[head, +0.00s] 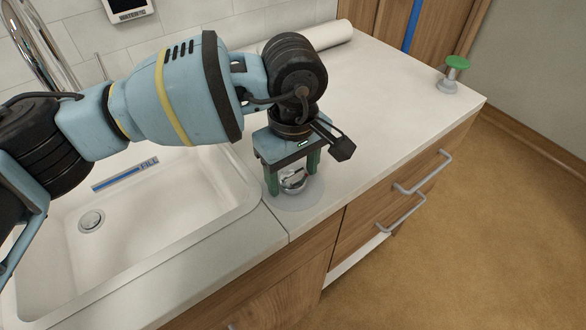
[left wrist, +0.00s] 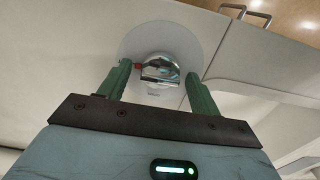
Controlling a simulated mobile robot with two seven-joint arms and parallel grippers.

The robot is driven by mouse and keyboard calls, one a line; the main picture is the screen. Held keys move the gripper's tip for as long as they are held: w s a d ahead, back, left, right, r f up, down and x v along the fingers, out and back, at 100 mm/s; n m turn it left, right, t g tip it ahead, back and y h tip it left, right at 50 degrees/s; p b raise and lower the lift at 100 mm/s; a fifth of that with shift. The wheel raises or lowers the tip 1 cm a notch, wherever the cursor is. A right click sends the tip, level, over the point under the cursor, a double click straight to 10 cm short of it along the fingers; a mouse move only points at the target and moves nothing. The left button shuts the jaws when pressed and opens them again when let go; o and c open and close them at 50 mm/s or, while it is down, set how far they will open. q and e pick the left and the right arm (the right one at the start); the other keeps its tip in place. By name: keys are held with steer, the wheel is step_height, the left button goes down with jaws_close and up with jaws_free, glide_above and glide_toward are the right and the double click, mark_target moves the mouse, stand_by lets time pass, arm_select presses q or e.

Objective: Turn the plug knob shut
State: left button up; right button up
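The plug knob (head: 293,181) is a shiny metal knob on a pale round plate (head: 301,199) set on the counter beside the sink. In the left wrist view the knob (left wrist: 160,71) lies beyond and between the fingertips, with a small red mark at its left side. My left gripper (head: 292,183) points down over the knob with its green fingers apart, one on each side. In the left wrist view the fingers of my left gripper (left wrist: 158,80) show gaps to the knob. My right gripper is not in view.
The white sink basin (head: 150,215) lies left of the knob, with a drain (head: 91,221) and a blue-marked strip (head: 125,174). A green-topped metal knob (head: 457,63) stands at the counter's far right corner. A white roll (head: 325,36) lies at the back. The counter right of my gripper is clear.

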mark_target(293, 173)
arm_select(q)
steer(key=shift+r, duration=3.9)
